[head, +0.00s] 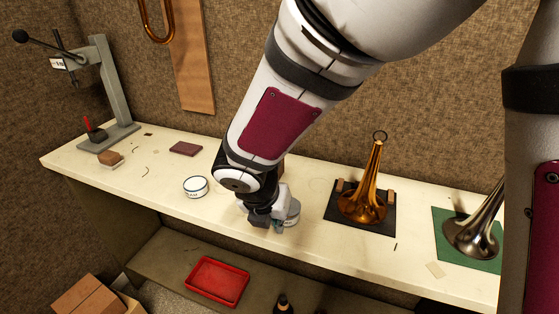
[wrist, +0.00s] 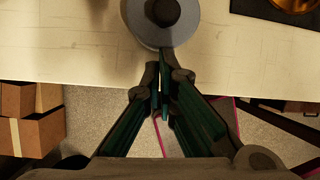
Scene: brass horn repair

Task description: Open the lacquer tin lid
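A round grey tin with a dark knob or disc on top (wrist: 150,28) stands near the front edge of the bench in the wrist view, partly cut off by the top of the picture. In the head view the tin (head: 293,212) is partly hidden behind my gripper (head: 268,222). In the wrist view my gripper (wrist: 160,80) has its fingertips together, with nothing visible between them. The tips are at the tin's near rim; I cannot tell whether they touch it. A second white tin with a blue band and lettering (head: 195,188) stands further left.
A brass horn bell (head: 365,195) stands on a dark mat to the right, and a silver bell (head: 475,235) on a green mat (head: 452,222). A press (head: 112,90) stands far left. A red tray (head: 217,281) lies on the lower shelf. Bench space between the two tins is clear.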

